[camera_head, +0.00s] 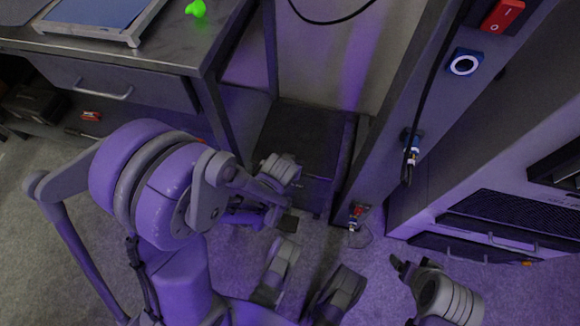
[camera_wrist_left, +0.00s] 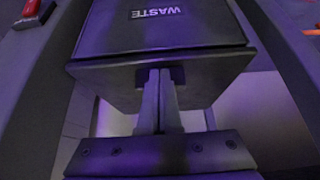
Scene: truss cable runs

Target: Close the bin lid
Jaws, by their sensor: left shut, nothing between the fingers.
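The dark waste bin (camera_head: 315,190) stands on the floor in the gap between the desk and the upright frame. In the left wrist view its face with the upside-down WASTE label (camera_wrist_left: 157,13) fills the top, and a dark panel (camera_wrist_left: 215,75) lies below it. I cannot tell how far the lid is open. My left gripper (camera_wrist_left: 160,72) is shut and empty, its fingertips at a dark patch on that panel; contact is unclear. In the head view my left arm partly hides the bin's front. My right gripper (camera_head: 402,266) is low at the right, away from the bin; its jaws are unclear.
The desk (camera_head: 150,45) with a drawer is at the left of the bin. A cabinet with vents (camera_head: 510,222) stands farther right.

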